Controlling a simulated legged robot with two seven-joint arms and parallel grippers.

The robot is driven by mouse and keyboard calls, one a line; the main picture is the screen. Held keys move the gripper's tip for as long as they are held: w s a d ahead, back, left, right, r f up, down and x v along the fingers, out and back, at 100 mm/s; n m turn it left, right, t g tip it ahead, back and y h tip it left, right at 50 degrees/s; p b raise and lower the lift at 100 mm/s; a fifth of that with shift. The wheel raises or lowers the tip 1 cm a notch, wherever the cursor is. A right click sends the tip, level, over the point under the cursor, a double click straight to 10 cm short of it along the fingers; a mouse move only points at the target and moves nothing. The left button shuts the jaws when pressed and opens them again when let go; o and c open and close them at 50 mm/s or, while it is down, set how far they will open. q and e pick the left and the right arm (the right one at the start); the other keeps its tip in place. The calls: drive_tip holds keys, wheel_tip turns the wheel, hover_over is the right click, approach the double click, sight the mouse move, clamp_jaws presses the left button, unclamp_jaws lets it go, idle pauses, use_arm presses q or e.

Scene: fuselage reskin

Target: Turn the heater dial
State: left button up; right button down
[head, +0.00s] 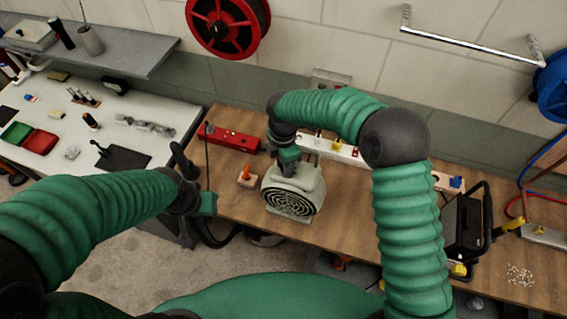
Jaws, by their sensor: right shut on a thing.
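The heater (300,188) is a pale grey-green box with a round dark grille on its front. It stands upright on the wooden bench near the middle of the head view. My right gripper (287,168) comes down from above onto the heater's top and is shut on the dial there. The dial itself is hidden behind the gripper. My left gripper (207,204) is at the bench's left front edge, apart from the heater, and its fingers are too small to read.
An orange-handled tool on a small block (247,179) stands left of the heater. A red power strip (232,137) and a white strip (345,151) lie behind. A black framed case (465,228) stands right. Bare bench (345,210) lies right of the heater.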

drive_tip(key=shift+d+n, duration=0.1)
drive_tip(key=shift+n, duration=0.5)
drive_tip(key=c, duration=1.4)
unclamp_jaws()
drive_tip(key=shift+o, duration=1.3)
drive_tip(key=shift+w, duration=0.15)
